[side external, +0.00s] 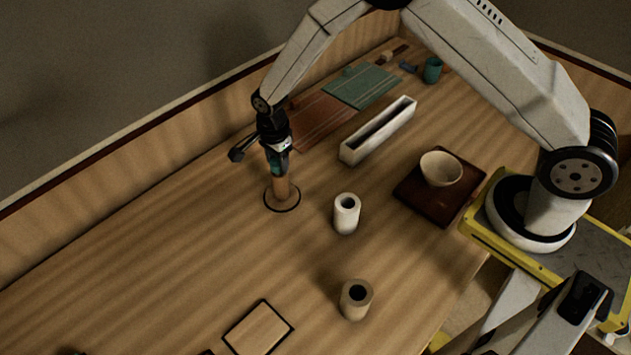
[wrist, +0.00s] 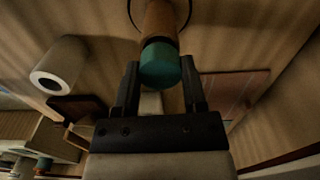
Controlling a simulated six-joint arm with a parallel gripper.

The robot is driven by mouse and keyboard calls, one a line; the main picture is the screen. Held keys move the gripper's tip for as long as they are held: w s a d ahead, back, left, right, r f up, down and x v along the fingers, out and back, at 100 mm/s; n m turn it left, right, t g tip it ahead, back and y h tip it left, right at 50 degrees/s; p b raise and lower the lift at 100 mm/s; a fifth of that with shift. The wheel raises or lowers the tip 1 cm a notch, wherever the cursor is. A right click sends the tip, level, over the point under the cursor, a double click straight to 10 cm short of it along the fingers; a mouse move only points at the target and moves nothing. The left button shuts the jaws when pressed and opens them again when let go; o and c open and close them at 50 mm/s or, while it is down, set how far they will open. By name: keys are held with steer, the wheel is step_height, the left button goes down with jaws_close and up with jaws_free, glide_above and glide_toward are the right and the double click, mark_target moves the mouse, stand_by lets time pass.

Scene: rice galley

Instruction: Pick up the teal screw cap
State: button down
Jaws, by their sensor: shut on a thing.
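The teal screw cap (wrist: 160,66) sits at the end of a tan cylinder (wrist: 160,22) in the wrist view. In the side view the cylinder (side external: 281,190) stands upright inside a dark ring drawn on the table, with the cap (side external: 277,163) at its top. My gripper (wrist: 158,82) has one finger on each side of the cap and is shut on it. In the side view my gripper (side external: 277,156) points down over the cylinder and partly hides the cap. The cap appears to be touching the cylinder; I cannot tell whether it is loose.
Two hollow cylinders, one white (side external: 346,214) and one tan (side external: 356,300), stand to the right and front. A white trough (side external: 358,147), a brown tray (side external: 408,196) with a bowl (side external: 441,169), flat mats and a teal cup (side external: 432,70) lie farther back. The left table is clear.

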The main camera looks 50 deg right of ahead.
steer(key=shift+r, duration=1.45)
steer(key=s+d+r, duration=0.2)
steer(key=s+r, duration=0.8)
steer(key=s, duration=0.3)
steer(key=shift+s+d, duration=0.2)
steer(key=shift+s, duration=0.2)
steer(key=c, duration=1)
jaws_free()
jaws_close()
